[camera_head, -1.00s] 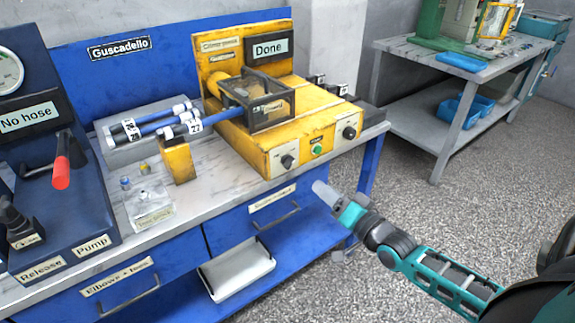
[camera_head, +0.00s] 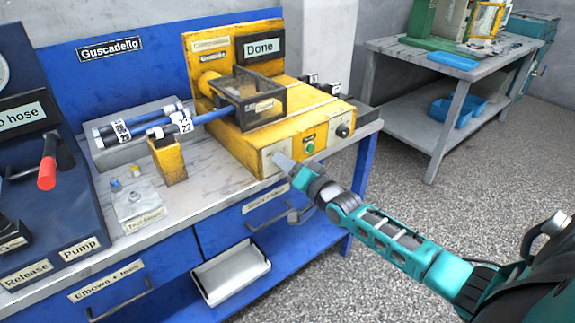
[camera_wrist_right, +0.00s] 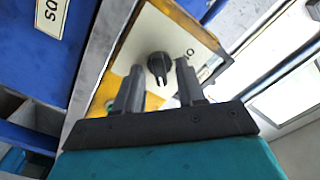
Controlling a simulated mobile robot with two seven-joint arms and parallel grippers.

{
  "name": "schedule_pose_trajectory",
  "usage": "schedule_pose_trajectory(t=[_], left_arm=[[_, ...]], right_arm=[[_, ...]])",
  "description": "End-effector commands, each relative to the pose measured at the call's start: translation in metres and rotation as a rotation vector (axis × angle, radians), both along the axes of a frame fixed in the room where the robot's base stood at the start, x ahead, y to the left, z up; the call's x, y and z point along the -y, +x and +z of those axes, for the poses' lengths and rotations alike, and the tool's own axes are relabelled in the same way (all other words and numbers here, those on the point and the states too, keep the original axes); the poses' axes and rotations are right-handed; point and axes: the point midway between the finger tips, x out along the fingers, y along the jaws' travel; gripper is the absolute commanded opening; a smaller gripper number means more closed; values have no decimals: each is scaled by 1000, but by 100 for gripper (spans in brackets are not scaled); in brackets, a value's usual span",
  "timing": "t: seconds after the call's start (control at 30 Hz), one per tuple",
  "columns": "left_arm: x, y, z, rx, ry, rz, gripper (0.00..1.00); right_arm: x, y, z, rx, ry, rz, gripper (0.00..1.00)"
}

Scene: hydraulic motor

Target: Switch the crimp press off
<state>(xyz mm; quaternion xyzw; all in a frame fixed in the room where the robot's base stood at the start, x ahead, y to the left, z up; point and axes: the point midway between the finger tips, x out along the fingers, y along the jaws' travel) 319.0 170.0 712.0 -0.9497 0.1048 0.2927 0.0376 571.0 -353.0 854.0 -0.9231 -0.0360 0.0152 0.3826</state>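The yellow crimp press (camera_head: 250,148) stands on the bench, with a "Done" display (camera_head: 262,46) above it. Its front has a green button (camera_head: 310,148) and a black knob (camera_head: 342,131) on the right plate. My right gripper (camera_head: 283,160) is at the left front plate and hides the knob there. In the right wrist view that black knob (camera_wrist_right: 159,65) sits on a pale plate, just beyond and between the fingertips of the right gripper (camera_wrist_right: 158,78). The fingers are apart and hold nothing. My left gripper is not in view.
A hose with black ends (camera_head: 150,125) lies on a grey block left of the press.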

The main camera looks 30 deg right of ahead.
Motion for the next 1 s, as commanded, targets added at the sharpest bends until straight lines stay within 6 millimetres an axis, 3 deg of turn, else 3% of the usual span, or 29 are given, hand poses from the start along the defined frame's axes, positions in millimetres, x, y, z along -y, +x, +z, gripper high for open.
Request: schedule_pose_trajectory(t=[0.27, 0.67, 1.0], left_arm=[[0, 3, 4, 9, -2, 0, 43], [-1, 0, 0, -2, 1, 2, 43], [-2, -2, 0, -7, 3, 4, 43]], right_arm=[[0, 1, 0, 0, 0, 0, 39], [0, 1, 0, 0, 0, 0, 1], [0, 1, 1, 4, -47, 0, 0]])
